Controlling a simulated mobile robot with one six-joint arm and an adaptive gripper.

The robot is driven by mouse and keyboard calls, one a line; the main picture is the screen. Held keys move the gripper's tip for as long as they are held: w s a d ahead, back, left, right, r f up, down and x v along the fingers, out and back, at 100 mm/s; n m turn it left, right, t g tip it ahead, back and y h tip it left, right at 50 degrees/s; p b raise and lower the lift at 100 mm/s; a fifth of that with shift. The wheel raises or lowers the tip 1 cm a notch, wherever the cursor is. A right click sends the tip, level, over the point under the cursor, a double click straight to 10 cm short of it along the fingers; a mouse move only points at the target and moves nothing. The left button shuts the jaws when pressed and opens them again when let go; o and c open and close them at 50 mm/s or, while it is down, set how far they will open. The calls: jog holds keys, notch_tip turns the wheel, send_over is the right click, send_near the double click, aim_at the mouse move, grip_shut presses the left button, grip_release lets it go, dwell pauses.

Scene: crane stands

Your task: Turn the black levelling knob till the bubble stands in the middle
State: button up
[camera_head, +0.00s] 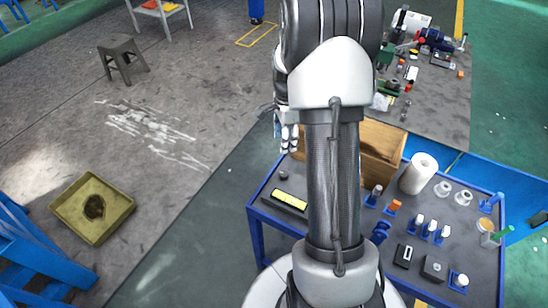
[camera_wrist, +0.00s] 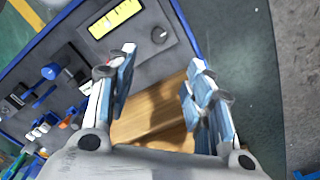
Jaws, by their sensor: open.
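The level is a dark block with a yellow-green vial (camera_head: 291,199) at the left end of the workbench. The vial also shows at the top of the wrist view (camera_wrist: 116,18). I cannot make out where its bubble stands. A small round dark knob (camera_head: 284,175), apparently the levelling knob, sits on the bench top beyond the level; it shows beside the vial block in the wrist view (camera_wrist: 158,35). My gripper (camera_wrist: 163,58) is open and empty, with the knob beyond its fingertips. In the head view my gripper (camera_head: 288,131) is partly hidden by my arm.
A wooden box (camera_head: 380,152) stands on the blue-framed bench, below the fingers in the wrist view (camera_wrist: 150,122). A white roll (camera_head: 418,174), small bottles and a blue knob (camera_head: 380,232) stand to the right.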

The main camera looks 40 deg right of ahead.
aim_at(284, 174)
notch_tip(284, 174, down, 18)
jog(key=b, duration=0.4)
jog(key=shift+b, duration=0.4)
jog(key=shift+c, duration=0.3)
jog(key=c, duration=1)
